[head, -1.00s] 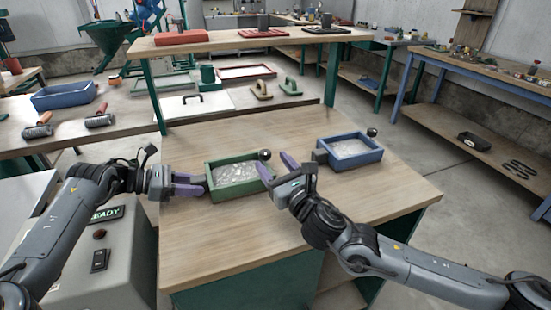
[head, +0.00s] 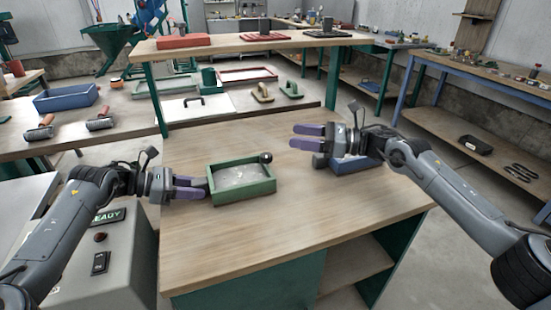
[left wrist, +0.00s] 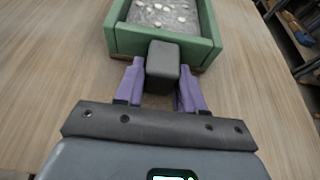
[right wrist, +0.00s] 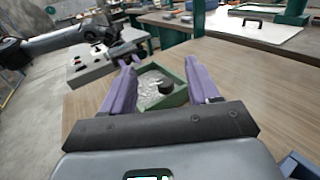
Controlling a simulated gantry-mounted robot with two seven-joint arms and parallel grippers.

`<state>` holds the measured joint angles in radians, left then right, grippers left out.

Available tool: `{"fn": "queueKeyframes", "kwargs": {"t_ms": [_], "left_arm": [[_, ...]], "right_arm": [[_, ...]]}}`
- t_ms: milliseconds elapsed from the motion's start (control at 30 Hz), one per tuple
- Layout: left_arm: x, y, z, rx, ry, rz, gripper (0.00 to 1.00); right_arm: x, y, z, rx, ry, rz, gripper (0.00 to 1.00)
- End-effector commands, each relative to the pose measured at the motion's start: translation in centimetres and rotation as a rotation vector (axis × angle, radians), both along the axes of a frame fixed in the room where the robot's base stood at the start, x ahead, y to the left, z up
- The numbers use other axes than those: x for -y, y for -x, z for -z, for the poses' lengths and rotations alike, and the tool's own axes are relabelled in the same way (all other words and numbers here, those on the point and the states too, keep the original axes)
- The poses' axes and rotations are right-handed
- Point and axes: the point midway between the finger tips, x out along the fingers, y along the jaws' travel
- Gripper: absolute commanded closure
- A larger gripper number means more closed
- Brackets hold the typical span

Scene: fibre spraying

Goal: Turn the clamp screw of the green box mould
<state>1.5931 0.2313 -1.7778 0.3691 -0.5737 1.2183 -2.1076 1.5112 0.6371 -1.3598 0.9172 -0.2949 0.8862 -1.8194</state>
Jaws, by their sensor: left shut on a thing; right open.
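The green box mould (head: 245,192) sits on the wooden bench, with pale, speckled material inside. A round black knob (head: 265,158), likely the clamp screw, stands at its far right corner; the right wrist view shows this knob (right wrist: 166,88) too. My left gripper (head: 203,188) is shut on a dark grey block (left wrist: 162,65) at the mould's left side. The block sits between both fingers in the left wrist view. My right gripper (head: 298,138) is open and empty, raised to the right of the green mould. Its fingers point left, with the mould beyond them in the right wrist view.
A blue box mould (head: 345,168) stands on the right of the bench, partly hidden behind my right gripper and arm. A raised shelf (head: 230,42) crosses the bench's back. A control box with a READY sign (head: 108,215) stands at front left. The front of the bench is clear.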

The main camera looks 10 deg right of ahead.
Motion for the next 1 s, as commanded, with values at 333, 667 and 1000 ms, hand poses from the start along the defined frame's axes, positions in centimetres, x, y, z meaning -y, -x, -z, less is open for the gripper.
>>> {"fn": "queueKeyframes", "kwargs": {"t_ms": [333,667,1000], "left_arm": [[0.0,0.0,-0.1,0.001,0.001,0.0,1.0],[0.1,0.0,-0.1,0.001,0.001,0.001,1.0],[0.0,0.0,-0.1,0.001,0.001,0.0,1.0]], "right_arm": [[0.5,0.3,3.1,-0.018,-0.009,-0.023,0.4],[-1.3,-0.3,7.6,-0.012,-0.01,-0.026,0.4],[-5.6,-2.0,7.7,-0.013,-0.009,-0.023,0.4]]}}
